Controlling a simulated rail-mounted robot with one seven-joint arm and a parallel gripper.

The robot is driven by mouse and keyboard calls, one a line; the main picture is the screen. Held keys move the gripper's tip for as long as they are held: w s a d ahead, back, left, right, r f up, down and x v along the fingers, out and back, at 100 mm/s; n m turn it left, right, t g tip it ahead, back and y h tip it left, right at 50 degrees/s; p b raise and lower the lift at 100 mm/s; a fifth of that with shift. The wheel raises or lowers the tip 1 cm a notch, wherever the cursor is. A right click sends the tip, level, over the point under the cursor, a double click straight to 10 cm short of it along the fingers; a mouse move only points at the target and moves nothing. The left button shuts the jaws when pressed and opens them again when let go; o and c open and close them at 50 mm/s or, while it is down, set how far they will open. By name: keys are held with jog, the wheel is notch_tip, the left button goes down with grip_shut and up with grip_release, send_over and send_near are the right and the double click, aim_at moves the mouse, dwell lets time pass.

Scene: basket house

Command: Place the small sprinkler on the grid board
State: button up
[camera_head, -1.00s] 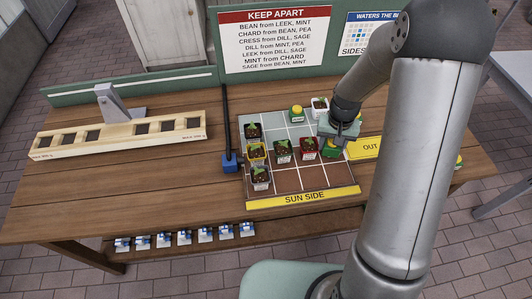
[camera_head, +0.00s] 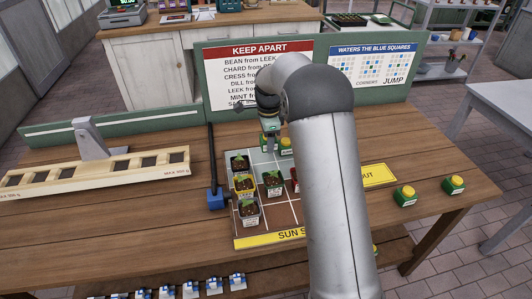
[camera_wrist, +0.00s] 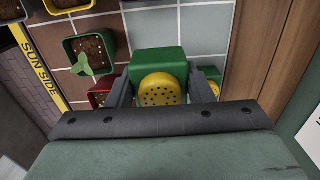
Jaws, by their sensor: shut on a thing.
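My gripper (camera_head: 269,128) is over the far part of the grid board (camera_head: 281,212). It is shut on a small sprinkler (camera_head: 265,144), a green block with a yellow dotted dome. In the wrist view the sprinkler (camera_wrist: 158,60) sits between the fingers, over or close to the grey tiles (camera_wrist: 150,27). I cannot tell whether its base touches them. A second sprinkler (camera_head: 286,146) stands just right of the held one. In the wrist view this second sprinkler (camera_wrist: 213,88) is partly hidden by a finger. My arm hides the board's right side.
Potted seedlings (camera_head: 240,163) fill the board's left column, with another pot (camera_head: 273,183) in the middle. A blue-based black post (camera_head: 215,197) stands left of the board. Two sprinklers (camera_head: 404,196) stand beyond the yellow OUT strip (camera_head: 378,175). A KEEP APART sign (camera_head: 222,82) stands behind.

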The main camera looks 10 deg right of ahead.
jog(key=p, duration=0.2)
send_over(262, 155)
notch_tip(262, 155, down, 7)
jog(key=shift+s+r, duration=0.1)
jog(key=shift+s, duration=0.05)
jog(key=shift+f, duration=1.9)
jog(key=o, duration=0.8)
